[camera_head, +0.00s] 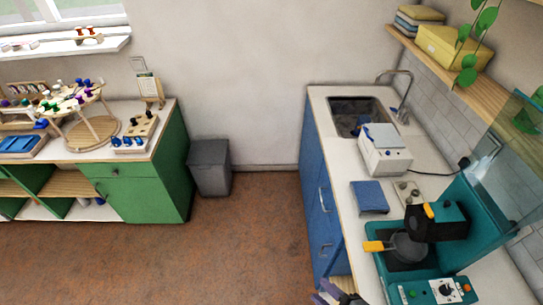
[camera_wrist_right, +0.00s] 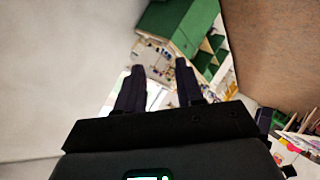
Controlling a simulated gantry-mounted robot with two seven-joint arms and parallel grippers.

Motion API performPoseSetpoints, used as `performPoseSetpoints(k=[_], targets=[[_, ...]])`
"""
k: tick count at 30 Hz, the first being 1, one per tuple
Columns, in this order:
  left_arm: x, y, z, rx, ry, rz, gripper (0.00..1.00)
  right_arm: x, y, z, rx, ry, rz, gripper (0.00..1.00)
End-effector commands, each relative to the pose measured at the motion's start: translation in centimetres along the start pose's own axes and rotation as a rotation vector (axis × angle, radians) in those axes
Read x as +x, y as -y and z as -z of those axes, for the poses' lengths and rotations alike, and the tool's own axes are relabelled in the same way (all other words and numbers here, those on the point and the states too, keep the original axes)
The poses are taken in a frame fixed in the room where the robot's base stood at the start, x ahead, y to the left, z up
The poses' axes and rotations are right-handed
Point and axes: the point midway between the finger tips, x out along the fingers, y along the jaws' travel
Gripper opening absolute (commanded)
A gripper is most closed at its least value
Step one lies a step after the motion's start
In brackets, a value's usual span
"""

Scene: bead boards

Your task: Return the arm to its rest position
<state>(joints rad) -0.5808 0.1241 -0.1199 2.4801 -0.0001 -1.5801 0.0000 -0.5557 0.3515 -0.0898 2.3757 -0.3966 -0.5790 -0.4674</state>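My right gripper (camera_head: 338,295) shows only in part at the bottom edge of the head view, beside the front of the blue counter. In the right wrist view its two dark fingers (camera_wrist_right: 160,66) stand apart with nothing between them. Beyond the fingers, that view shows the green cabinet (camera_wrist_right: 182,22) at a distance. My left gripper is in neither view.
A green cabinet (camera_head: 172,165) with bead boards stands at left. A grey bin (camera_head: 210,168) stands beside it. The brown floor (camera_head: 245,240) between is clear.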

Motion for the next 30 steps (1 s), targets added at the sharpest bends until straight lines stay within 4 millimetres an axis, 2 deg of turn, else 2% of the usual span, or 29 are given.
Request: performPoseSetpoints(k=[3,6,11,17,18,23,30], targets=[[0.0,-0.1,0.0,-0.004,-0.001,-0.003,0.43,-0.6,0.0,-1.7,0.316,0.204,-0.021,0.37],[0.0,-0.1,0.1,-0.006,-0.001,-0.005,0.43,-1.7,0.7,-3.4,0.529,0.358,-0.012,0.37],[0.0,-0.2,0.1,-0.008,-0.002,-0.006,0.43,-4.3,2.6,-6.0,0.768,0.592,0.026,0.37],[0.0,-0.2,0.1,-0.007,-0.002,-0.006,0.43,-8.1,6.2,-8.4,1.02,0.886,0.083,0.37],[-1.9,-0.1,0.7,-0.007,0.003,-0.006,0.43,-8.9,4.5,-6.9,1.023,0.872,0.073,0.37],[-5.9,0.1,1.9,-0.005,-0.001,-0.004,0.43,-10.6,1.9,-4.5,1.017,0.869,0.075,0.37],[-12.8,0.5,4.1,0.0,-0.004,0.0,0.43,-13.8,-2.7,-0.1,1.013,0.868,0.075,0.37]])
